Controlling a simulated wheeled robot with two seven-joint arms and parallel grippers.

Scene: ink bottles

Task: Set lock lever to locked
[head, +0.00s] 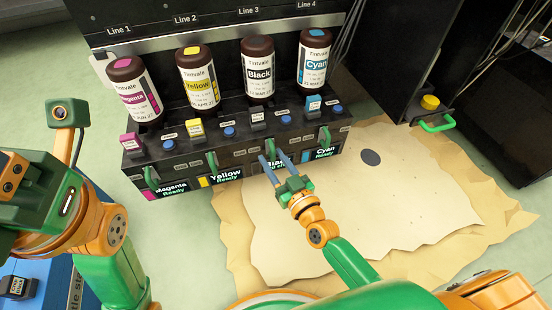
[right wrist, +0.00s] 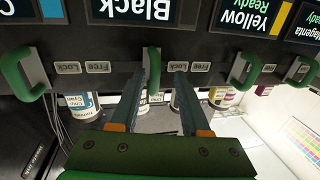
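The ink unit (head: 238,140) has a row of green lock levers along its front edge. The lever above the Black display (head: 270,146) shows in the right wrist view (right wrist: 153,72) as an upright green loop. Small Lock and Free plates (right wrist: 84,67) lie beside the levers; I cannot tell this lever's setting. My right gripper (head: 272,163) is open at the Black lever, and its blue-grey fingers (right wrist: 160,82) stand on either side of it, without visible contact. The gripper partly hides the Black display (right wrist: 145,10). My left gripper's fingers are out of view.
Other green levers stand at Magenta (head: 152,176), Yellow (head: 212,163) and Cyan (head: 325,138), close beside. Their displays read Ready. Dark ink bottles (head: 259,70) stand behind. A cardboard sheet (head: 350,210) lies on the floor; a black cabinet (head: 395,50) stands at right.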

